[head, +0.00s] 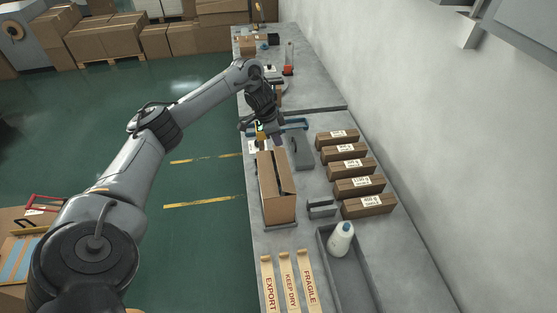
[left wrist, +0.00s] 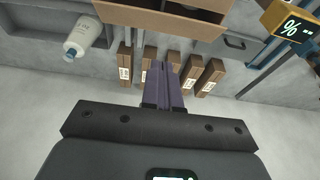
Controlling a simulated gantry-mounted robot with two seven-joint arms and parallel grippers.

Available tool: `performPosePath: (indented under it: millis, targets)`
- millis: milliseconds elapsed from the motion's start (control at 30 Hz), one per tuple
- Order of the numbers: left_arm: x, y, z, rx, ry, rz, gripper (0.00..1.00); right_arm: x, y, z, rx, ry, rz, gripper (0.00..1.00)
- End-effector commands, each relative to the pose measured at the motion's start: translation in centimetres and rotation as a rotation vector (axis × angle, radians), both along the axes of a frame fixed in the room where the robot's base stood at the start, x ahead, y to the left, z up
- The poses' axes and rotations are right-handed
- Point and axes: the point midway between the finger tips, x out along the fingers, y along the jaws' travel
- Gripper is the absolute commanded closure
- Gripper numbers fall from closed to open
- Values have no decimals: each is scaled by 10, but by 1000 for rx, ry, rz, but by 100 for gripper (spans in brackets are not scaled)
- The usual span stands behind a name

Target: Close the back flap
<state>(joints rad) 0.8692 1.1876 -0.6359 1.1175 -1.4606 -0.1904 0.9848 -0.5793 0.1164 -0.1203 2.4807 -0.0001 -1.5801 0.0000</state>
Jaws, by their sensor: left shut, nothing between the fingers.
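The brown cardboard box (head: 275,192) stands on the grey bench in the head view, with a dark gap along its top and a flap edge raised on its right side. Its upper part also shows at the top of the left wrist view (left wrist: 160,20), cut off by the frame. I cannot tell clearly how each flap lies. My left gripper (head: 278,140) is just beyond the far end of the box, above the bench. Its purple fingers (left wrist: 165,75) are together and empty, apart from the box in the left wrist view. My right gripper is not in view.
Several small labelled cartons (head: 352,167) line the bench by the wall. A grey tray (head: 365,285) holds a white bottle (head: 341,238). Label strips (head: 288,280) lie at the front. A yellow display unit (left wrist: 291,18) is near the gripper.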

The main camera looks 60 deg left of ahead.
Motion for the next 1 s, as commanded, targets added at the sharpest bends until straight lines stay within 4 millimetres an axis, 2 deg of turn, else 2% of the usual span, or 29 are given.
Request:
performPosePath:
  millis: [33,433,700,1000]
  targets:
    - [2,-2,-13,-5,3,1,100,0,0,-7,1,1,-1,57]
    - [21,-10,-86,-5,1,1,100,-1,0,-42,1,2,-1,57]
    - [6,-3,-106,-1,3,-1,100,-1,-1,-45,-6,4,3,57]
    - [2,-1,-114,0,0,0,100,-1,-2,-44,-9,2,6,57]
